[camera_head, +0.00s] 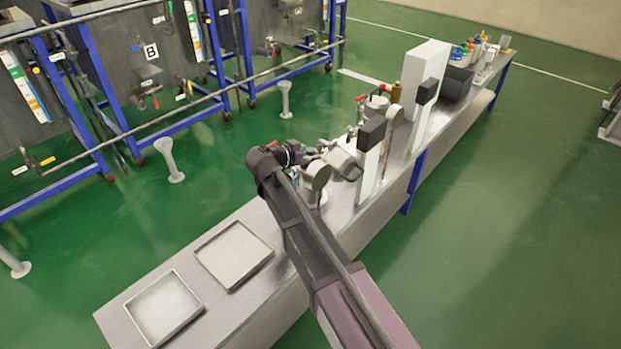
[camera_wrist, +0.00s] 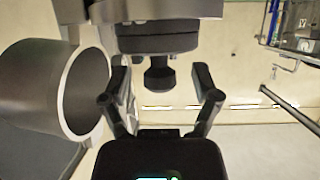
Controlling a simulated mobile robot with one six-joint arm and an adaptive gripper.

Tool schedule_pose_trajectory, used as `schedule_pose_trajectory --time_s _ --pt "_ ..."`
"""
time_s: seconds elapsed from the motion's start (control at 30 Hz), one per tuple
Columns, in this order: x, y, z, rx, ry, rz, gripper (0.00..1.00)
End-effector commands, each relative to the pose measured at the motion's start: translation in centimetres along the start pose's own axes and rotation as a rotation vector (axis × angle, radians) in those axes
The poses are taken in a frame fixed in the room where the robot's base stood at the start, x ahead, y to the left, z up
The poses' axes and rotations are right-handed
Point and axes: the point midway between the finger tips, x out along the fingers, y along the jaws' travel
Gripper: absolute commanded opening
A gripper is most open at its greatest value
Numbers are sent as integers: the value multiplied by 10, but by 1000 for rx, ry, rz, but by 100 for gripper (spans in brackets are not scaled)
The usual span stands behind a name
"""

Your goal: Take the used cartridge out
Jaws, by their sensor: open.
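My gripper (camera_wrist: 160,76) is open in the wrist view, one finger on each side of a dark knob (camera_wrist: 159,80). The knob hangs below a dark round disc (camera_wrist: 158,42) under a grey metal part. I cannot tell whether the fingers touch the knob. A hollow grey metal cylinder (camera_wrist: 30,88) lies to the left with its dark mouth facing the gripper. In the head view my arm reaches over the bench to a cluster of metal housings (camera_head: 317,176), where the fingers are hard to make out. I cannot identify the used cartridge for certain.
Two shallow trays, one nearer the middle (camera_head: 233,253) and one at the near end (camera_head: 163,306), look empty on the metal bench (camera_head: 130,316). A white panel (camera_head: 368,172), gauges and a tall white box (camera_head: 424,75) stand further along. Green floor lies on both sides.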

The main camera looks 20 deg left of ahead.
Motion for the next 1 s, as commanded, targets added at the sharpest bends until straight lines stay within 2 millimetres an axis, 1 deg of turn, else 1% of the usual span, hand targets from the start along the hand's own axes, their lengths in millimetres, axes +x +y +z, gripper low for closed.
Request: schedule_pose_trajectory --time_s 0.03,0.13,0.67,0.77,0.8,0.87,0.9,0.93,0.97,1.0 --pt "4 0 1 0 0 0 80" --pt "8 0 0 0 0 0 80" --pt "8 0 -1 1 0 0 80" --pt "8 1 -1 1 0 1 53" --pt "8 1 -1 1 0 1 41" --pt "8 1 -1 1 0 1 23" --pt "8 1 -1 1 0 1 11" --pt "8 1 -1 1 0 1 2" --pt "8 1 -1 1 0 1 0" --pt "9 1 -1 1 0 1 0"
